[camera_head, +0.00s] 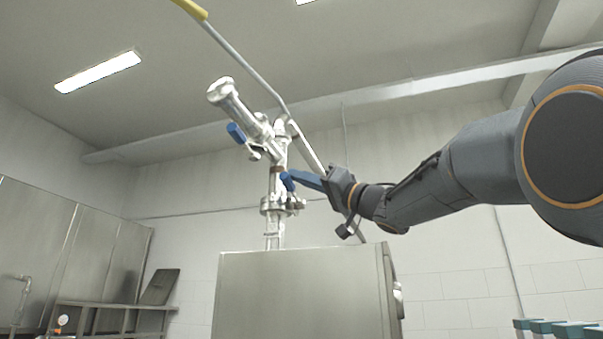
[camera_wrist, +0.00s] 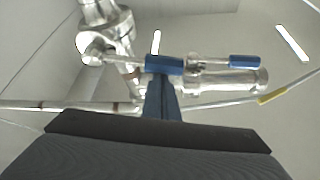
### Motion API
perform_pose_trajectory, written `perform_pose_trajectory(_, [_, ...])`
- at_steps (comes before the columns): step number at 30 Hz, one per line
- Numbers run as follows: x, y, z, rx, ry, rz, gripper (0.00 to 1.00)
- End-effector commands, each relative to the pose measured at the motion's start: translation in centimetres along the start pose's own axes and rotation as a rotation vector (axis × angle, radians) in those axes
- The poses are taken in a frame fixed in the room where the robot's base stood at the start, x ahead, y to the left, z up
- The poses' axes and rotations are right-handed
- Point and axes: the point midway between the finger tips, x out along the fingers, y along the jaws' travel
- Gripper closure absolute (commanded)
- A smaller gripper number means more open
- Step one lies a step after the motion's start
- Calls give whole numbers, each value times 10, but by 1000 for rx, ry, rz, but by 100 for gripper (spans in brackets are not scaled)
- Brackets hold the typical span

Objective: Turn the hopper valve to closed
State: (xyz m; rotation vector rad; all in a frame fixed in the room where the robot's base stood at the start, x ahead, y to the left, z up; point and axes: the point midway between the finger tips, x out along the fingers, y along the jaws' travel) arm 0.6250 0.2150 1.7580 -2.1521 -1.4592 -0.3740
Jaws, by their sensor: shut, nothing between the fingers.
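A metal pipe assembly carries two blue-handled levers; which one is the hopper valve is not labelled. The lower blue lever (camera_head: 287,182) is at the pipe's vertical part, right at the tip of my gripper (camera_head: 296,175). In the wrist view this lever (camera_wrist: 164,65) lies crosswise at the end of my blue fingers (camera_wrist: 160,80). The fingers are together and look to be at or touching the lever, not around it. The upper blue lever (camera_head: 236,132) sits on the slanted pipe and also shows in the wrist view (camera_wrist: 244,61).
A large steel cabinet (camera_head: 300,295) stands below the pipes. A long metal rod (camera_head: 245,63) with a yellow end (camera_head: 190,9) slants down behind my gripper. Steel panels and a shelf (camera_head: 125,306) are at left. Teal-topped items (camera_head: 555,326) are at lower right.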

Motion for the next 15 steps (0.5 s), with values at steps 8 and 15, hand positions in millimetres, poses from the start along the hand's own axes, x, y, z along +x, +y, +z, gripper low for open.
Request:
perform_pose_trajectory(8, [0, 0, 0, -4, 0, -2, 100])
perform_pose_trajectory(15, [-10, 3, 18, -147, -1, -87, 100])
